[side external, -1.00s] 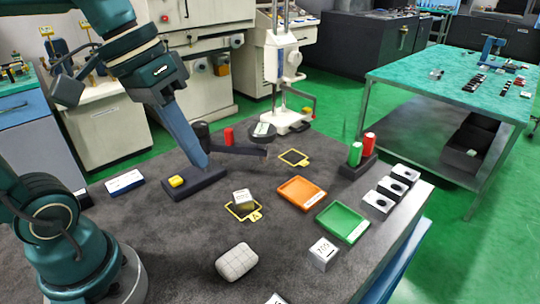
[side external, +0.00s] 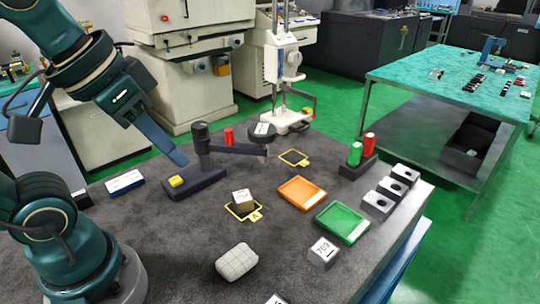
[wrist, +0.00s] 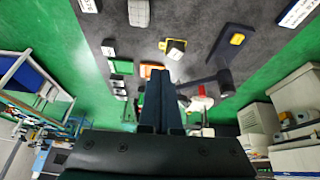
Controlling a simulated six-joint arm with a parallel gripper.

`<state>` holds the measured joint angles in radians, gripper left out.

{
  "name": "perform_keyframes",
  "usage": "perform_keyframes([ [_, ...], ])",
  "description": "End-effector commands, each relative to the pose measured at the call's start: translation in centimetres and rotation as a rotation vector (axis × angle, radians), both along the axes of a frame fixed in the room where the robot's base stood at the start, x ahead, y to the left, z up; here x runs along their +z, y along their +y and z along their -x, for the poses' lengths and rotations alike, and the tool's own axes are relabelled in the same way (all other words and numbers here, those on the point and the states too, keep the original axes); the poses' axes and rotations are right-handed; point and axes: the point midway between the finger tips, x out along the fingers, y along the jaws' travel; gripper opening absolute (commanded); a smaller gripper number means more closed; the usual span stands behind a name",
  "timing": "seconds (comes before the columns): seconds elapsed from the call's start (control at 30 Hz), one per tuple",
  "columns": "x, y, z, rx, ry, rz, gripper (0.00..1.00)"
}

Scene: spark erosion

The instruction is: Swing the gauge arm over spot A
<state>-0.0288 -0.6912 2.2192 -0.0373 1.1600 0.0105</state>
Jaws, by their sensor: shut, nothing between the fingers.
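The gauge stand has a dark base (side external: 212,180) with a yellow button (side external: 177,181) and an upright post (side external: 202,140). My gripper (side external: 181,161) is shut and empty, left of the post and above the base. In the wrist view, its fingers (wrist: 161,78) are together.
A second yellow outline (side external: 293,157) lies behind spot A. An orange tray (side external: 300,193) and a green tray (side external: 343,222) lie to the right. A white gridded block (side external: 236,261) and a marked metal block (side external: 323,252) stand in front. A red cylinder (side external: 229,136) stands behind the gauge arm.

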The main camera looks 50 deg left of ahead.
Motion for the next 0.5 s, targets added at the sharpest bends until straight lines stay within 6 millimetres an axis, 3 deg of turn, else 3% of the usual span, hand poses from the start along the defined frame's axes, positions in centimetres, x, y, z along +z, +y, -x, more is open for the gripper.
perform_keyframes([
  [0.17, 2.0, 1.0, -2.1, 0.116, -0.091, 0.009, 0.00],
  [0.3, 4.2, 2.6, -5.9, 0.236, -0.166, 0.001, 0.00],
  [0.5, 6.0, 4.6, -11.7, 0.365, -0.242, -0.009, 0.00],
])
